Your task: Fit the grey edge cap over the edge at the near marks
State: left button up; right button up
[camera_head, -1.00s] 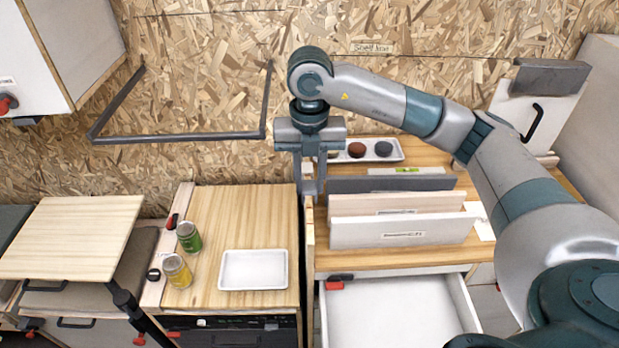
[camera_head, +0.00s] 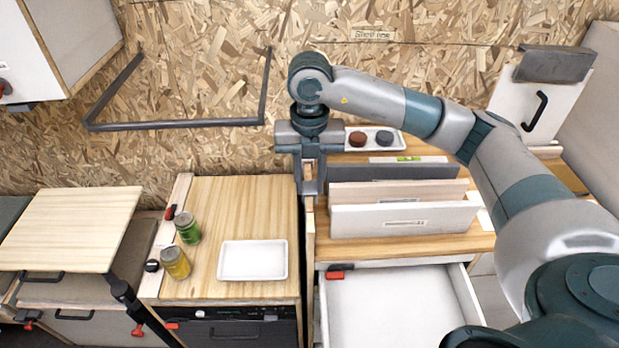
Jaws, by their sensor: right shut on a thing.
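My right gripper (camera_head: 310,188) points down at the top of the thin upright wooden panel (camera_head: 308,240) between the two counters. It is shut on a small grey piece, which appears to be the edge cap. The fingers hide most of this piece, and I cannot tell whether it touches the panel's edge. No marks on the edge can be made out at this size. My left gripper is not in view.
Right of the panel stand upright grey, wooden and white boards (camera_head: 403,219), with an open white drawer (camera_head: 390,310) below. Left on the counter are a white tray (camera_head: 253,260), a green jar (camera_head: 187,229) and a yellow jar (camera_head: 175,263). A dark bar frame (camera_head: 180,124) is on the wall.

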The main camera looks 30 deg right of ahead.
aim_at(309, 187)
jog(key=shift+f, duration=0.45)
jog(key=shift+f+b, duration=0.25)
jog(key=shift+b, duration=0.15)
dwell(0.6)
jog(key=shift+f+b, duration=0.2)
jog(key=shift+b, duration=0.1)
jog(key=shift+f+b, duration=0.6)
jog(key=shift+b, duration=0.1)
dwell(0.7)
jog(key=shift+f+b, duration=0.25)
jog(key=shift+b, duration=0.1)
jog(key=shift+f+b, duration=0.4)
jog(key=shift+b, duration=0.1)
dwell(0.4)
jog(key=o, duration=1.1)
